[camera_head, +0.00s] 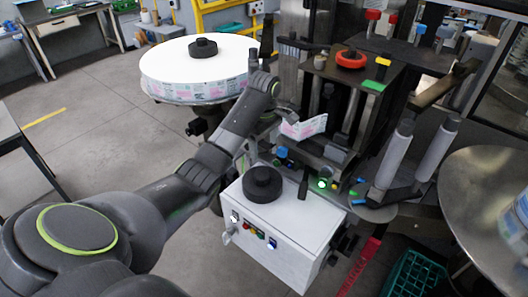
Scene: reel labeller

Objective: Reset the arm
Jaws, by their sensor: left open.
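My left arm comes in from the lower left and reaches to the middle of the view. Its gripper (264,72) is at the far end of the arm, beside the right edge of the white label reel (185,62). The gripper is open and I see nothing held in it. The fingertips are small and dark against the machine, so their exact gap is hard to make out. Whether the gripper touches the reel I cannot tell. My right gripper is not in view.
The labelling machine (345,75) with a red knob (351,59) stands right of my gripper. A round metal table (470,215) is at right, a green crate (414,275) below.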

